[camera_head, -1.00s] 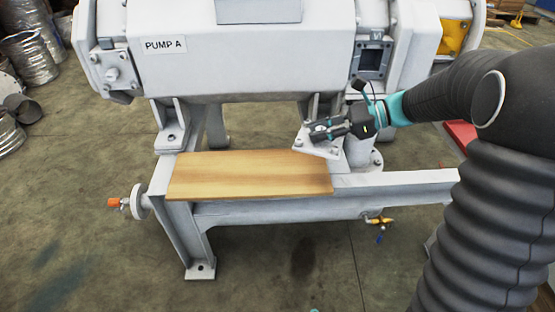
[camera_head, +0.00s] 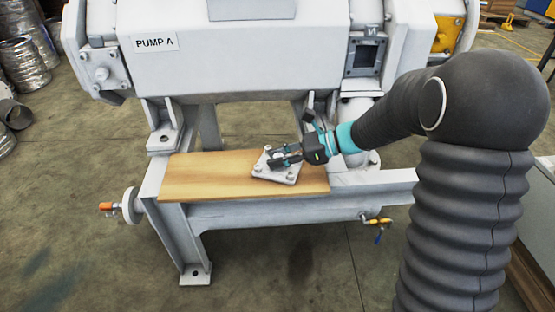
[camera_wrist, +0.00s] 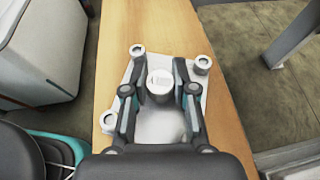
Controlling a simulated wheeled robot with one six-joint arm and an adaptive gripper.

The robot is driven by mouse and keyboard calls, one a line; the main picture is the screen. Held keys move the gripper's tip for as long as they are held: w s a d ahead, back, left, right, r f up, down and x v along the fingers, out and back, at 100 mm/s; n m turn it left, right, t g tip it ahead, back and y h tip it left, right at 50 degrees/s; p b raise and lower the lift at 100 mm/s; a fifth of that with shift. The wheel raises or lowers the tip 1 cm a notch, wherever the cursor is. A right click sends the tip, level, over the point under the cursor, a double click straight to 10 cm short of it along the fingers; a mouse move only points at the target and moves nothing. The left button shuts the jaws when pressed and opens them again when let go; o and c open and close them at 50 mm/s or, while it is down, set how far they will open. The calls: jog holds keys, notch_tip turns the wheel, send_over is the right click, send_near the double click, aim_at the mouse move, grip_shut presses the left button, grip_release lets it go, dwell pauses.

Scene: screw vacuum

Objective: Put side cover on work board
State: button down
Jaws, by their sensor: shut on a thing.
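The side cover (camera_head: 266,170) is a light grey plate with raised bolts at its corners and a round central knob. My gripper (camera_head: 284,160) is shut on the knob. In the wrist view my gripper's fingers (camera_wrist: 160,92) stand on both sides of the knob, and the side cover (camera_wrist: 158,128) spreads beneath them. The work board (camera_head: 205,178) is a flat wooden plank on the pump frame. The cover is over the right part of the board; whether it touches the wood is unclear. The board (camera_wrist: 120,35) also shows under the cover in the wrist view.
The white pump body (camera_head: 235,60) marked PUMP A stands behind the board. A square opening (camera_head: 362,58) shows at its right. The left and middle of the board are bare. A handwheel with an orange tip (camera_head: 125,206) sticks out at the left.

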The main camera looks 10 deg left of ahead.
jog(key=shift+f, duration=0.15)
jog(key=c, duration=0.9)
grip_release()
jog(key=shift+f, duration=0.1)
